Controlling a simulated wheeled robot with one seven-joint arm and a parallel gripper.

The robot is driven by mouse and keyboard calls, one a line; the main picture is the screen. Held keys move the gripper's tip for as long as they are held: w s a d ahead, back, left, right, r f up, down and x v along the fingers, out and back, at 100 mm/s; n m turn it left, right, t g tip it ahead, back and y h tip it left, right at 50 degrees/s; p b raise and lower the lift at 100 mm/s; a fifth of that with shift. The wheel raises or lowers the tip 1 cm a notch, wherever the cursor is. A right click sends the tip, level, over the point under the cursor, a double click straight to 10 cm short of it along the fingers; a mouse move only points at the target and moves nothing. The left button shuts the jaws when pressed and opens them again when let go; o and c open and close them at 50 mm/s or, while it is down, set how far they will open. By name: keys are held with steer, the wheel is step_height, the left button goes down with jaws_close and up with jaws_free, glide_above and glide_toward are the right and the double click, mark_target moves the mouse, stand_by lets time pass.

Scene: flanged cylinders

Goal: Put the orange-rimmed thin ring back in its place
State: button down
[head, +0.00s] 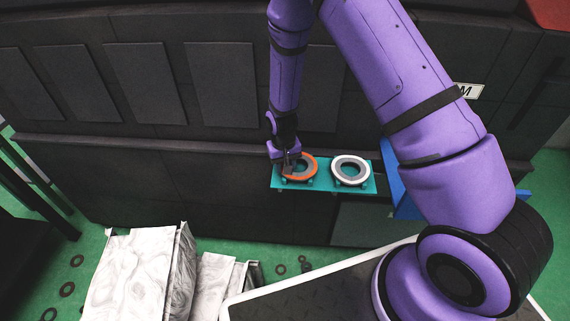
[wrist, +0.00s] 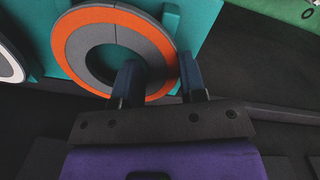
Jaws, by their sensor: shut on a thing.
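The orange-rimmed thin ring (head: 313,162) is at the left end of a teal shelf (head: 324,187), grey inside its orange edge. It also shows in the wrist view (wrist: 72,50), at the top. My gripper (head: 288,163) is at the ring's left side in the head view. In the wrist view my gripper (wrist: 160,80) has one finger inside the ring's hole and one outside its rim, shut on the ring's band. The ring lies close over the teal surface; I cannot tell whether it touches it. Teal posts show around its edge.
A white-rimmed ring (head: 350,159) sits on the right part of the same shelf. A dark panelled wall (head: 150,170) stands behind. A blue panel (head: 402,190) is right of the shelf. White marbled blocks (head: 135,275) stand at the lower left.

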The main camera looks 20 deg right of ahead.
steer(key=shift+f, duration=0.1)
steer(key=c, duration=0.7)
jaws_free()
steer(key=shift+f, duration=0.15)
step_height(320, 180, up, 26)
steer(key=s+d+f+t, duration=0.1)
steer(key=s+d, duration=0.1)
steer(key=s, duration=0.1)
steer(key=s+d+r+t+y, duration=0.1)
steer(key=s+d+r, duration=0.1)
steer(key=s+r, duration=0.3)
steer(key=s+d+r+t, duration=0.1)
steer(key=s+d+r, duration=0.1)
steer(key=r, duration=0.6)
steer(key=s+d+r, duration=0.1)
steer(key=s+r, duration=0.2)
steer(key=s, duration=0.3)
steer(key=s+d+r+t, duration=0.1)
steer(key=s+d+r, duration=0.1)
steer(key=s, duration=0.5)
steer(key=s+d+r+t, duration=0.1)
steer(key=s+r, duration=0.3)
steer(key=s, duration=0.2)
steer(key=shift+s+d+r+h, duration=0.1)
steer(key=shift+s+d+h, duration=0.15)
steer(key=shift+s+h, duration=0.05)
